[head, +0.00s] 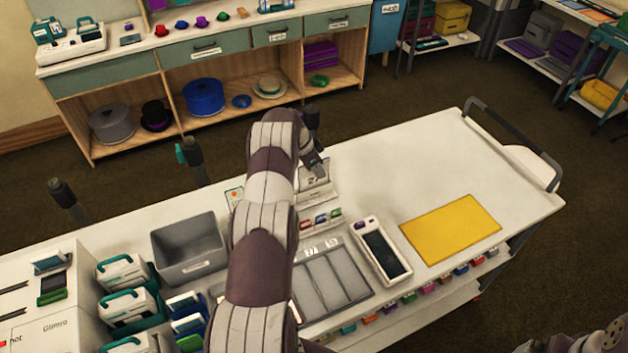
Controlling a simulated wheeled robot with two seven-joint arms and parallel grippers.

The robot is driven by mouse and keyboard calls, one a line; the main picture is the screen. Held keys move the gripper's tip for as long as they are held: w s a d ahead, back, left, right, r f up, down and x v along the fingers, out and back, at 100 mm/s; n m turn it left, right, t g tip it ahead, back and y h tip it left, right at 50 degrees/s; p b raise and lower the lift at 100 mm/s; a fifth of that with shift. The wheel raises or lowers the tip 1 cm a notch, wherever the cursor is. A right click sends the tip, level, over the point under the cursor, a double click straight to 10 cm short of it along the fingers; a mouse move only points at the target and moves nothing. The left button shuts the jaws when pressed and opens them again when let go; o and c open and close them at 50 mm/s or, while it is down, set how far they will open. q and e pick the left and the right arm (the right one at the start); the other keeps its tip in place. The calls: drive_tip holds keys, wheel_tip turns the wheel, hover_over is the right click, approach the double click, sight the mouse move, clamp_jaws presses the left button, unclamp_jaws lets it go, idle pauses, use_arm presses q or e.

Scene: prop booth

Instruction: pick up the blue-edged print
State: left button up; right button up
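I cannot pick out a blue-edged print for certain. Small blue-framed items (187,303) stand at the cart's left, and my arm may hide more. My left arm reaches up across the cart. Its gripper (316,162) is over a small white stand (317,196) behind the grey compartment tray (330,283). The fingers are small and dark, and I cannot see whether they are apart or hold anything. Only a dark piece of my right arm shows at the bottom right corner; its gripper is out of view.
On the white cart top (440,150) lie a yellow mat (450,229), a white device with a dark screen (381,250) and an open grey bin (189,248). White-and-green devices (122,270) crowd the left. The cart's back right is clear. A shelf unit (220,65) stands behind.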

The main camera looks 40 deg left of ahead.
use_arm(q)
drive_tip(key=shift+f, duration=0.1)
idle(0.5)
clamp_jaws()
drive_tip(key=w+d+r+b, duration=0.5)
drive_tip(key=d+r, duration=0.5)
drive_tip(key=r, duration=0.1)
drive_tip(key=shift+w+r, duration=0.3)
drive_tip(key=shift+w, duration=0.1)
